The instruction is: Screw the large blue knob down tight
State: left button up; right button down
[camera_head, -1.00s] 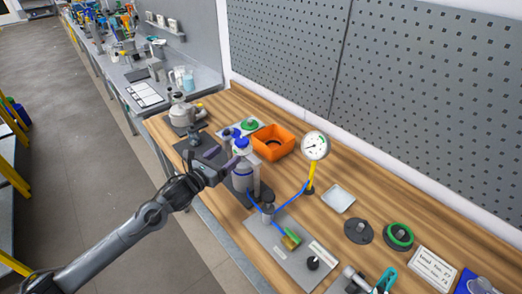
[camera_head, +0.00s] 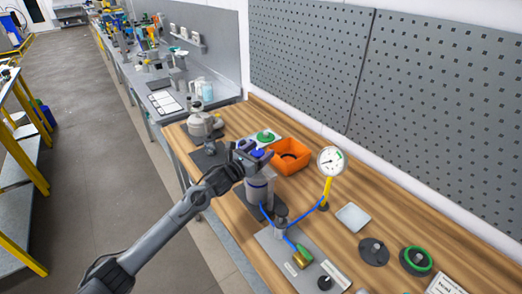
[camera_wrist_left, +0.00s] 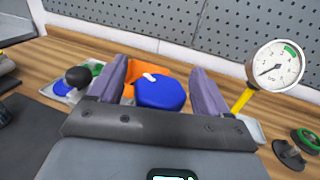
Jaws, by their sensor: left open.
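The large blue knob (camera_wrist_left: 160,92) sits between the two spread purple-grey fingers of my left gripper (camera_wrist_left: 165,85) in the left wrist view, with a gap on each side. A white mark shows on the knob's top. In the head view the knob (camera_head: 257,154) is partly covered by my left gripper (camera_head: 249,152), which is at the top of a grey-white cylinder (camera_head: 261,188). The left gripper is open and around or just above the knob; its exact height cannot be told. The right gripper does not show.
An orange bin (camera_head: 290,157) stands just behind the knob. A pressure gauge (camera_head: 331,160) on a yellow stem stands to the right, with blue tubes running to a grey plate (camera_head: 285,262). A grey vessel (camera_head: 204,125) stands to the left. Round discs lie at the right.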

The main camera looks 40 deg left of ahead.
pick_arm(q)
jog(key=shift+w, duration=0.5)
jog(key=shift+c, duration=0.3)
